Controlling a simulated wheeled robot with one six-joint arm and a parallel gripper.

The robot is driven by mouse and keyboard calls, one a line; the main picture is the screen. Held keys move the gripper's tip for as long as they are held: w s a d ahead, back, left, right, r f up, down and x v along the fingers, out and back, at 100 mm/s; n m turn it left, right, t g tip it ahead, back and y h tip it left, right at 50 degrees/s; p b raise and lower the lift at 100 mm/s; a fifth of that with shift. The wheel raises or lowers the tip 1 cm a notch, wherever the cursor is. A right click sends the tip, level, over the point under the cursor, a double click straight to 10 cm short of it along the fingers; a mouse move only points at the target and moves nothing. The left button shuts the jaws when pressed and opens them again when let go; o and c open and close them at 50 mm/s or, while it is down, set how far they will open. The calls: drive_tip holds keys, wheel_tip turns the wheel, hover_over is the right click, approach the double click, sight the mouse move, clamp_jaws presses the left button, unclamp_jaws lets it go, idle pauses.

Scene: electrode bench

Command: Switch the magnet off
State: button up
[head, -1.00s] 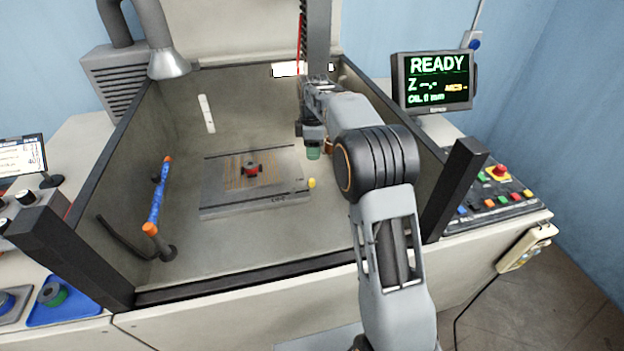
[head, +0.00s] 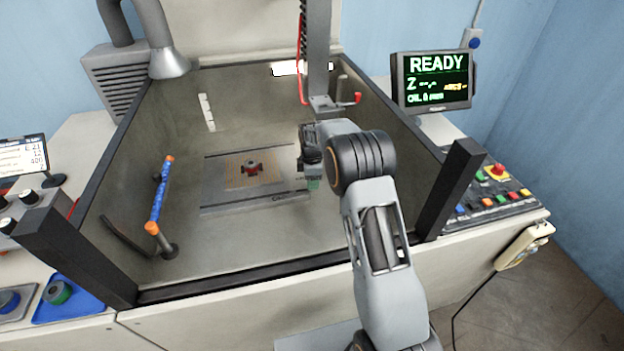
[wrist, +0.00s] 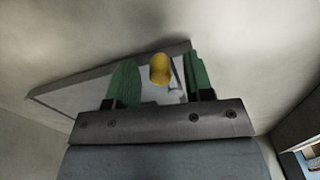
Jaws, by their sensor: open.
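The magnetic plate (head: 222,203) lies on the floor of the tank, a flat grey block with a grid on top. A dark and red workpiece (head: 251,168) sits on its middle. In the wrist view a yellow knob (wrist: 160,68) shows between the green fingertips of my gripper (wrist: 158,82), close to the plate's edge (wrist: 75,90). The fingers stand apart, one each side of the knob, and I cannot tell whether either touches it. In the head view my gripper (head: 313,184) is at the plate's right end and the knob is hidden behind it.
Dark tank walls and corner posts (head: 450,190) surround the work space. A blue hose with orange ends (head: 160,195) stands at the left. The machine head with a red lever (head: 335,101) hangs above and behind my arm. The tank floor in front of the plate is clear.

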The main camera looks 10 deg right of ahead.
drive_tip(key=shift+f, duration=0.25)
drive_tip(key=shift+c, duration=0.3)
clamp_jaws()
